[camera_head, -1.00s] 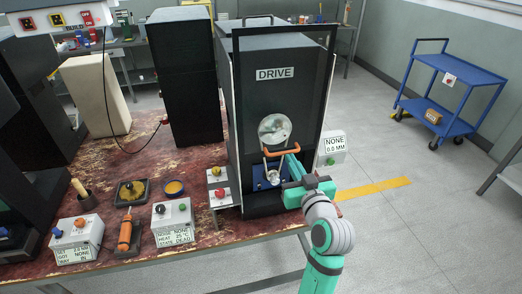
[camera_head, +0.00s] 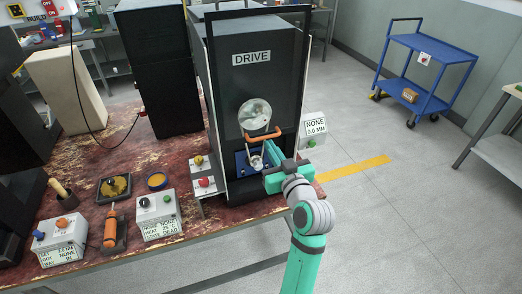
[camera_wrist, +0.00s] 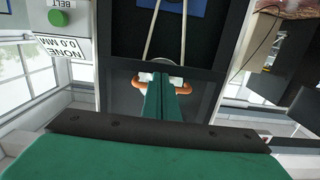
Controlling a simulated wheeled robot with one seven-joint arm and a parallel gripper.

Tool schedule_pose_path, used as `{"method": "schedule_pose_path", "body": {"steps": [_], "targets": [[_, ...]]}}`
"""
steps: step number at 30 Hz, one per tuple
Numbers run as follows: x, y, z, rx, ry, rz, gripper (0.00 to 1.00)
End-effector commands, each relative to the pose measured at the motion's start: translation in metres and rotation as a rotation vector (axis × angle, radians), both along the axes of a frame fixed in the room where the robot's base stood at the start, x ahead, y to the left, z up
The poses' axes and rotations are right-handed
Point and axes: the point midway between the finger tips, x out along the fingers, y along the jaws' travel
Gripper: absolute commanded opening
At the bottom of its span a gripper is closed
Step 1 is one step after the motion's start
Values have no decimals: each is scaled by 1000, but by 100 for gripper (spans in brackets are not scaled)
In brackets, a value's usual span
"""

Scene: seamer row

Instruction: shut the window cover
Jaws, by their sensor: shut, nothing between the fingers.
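The window cover is a clear, dark-edged panel (camera_head: 285,75) on the front of the tall dark machine marked DRIVE. Its top edge stands above the machine's top. An orange bar handle (camera_head: 264,133) sits low on it, just below a round pale disc (camera_head: 254,115) seen behind. My gripper (camera_head: 269,147) is shut and empty, with its fingertips at the handle. In the wrist view the shut green fingers (camera_wrist: 162,80) cross the middle of the orange handle (camera_wrist: 184,87), which shows on both sides. I cannot tell whether they touch it.
A blue plate with pale rods (camera_head: 243,162) is low in the machine's front. A box with yellow and red buttons (camera_head: 203,182) stands to its left, and a NONE 0.0 MM box (camera_head: 315,124) to its right. Open floor lies right, with a blue cart (camera_head: 420,80) farther off.

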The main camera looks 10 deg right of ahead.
Motion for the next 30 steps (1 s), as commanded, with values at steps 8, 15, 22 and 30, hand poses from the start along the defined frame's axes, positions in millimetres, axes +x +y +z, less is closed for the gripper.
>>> {"method": "schedule_pose_path", "body": {"steps": [8,15,22,30], "targets": [[0,0,0,0,0,0,0],[-2,0,13,-1,-4,0,0],[-14,1,41,0,-2,5,0],[-64,-11,43,-1,-1,3,0]]}}
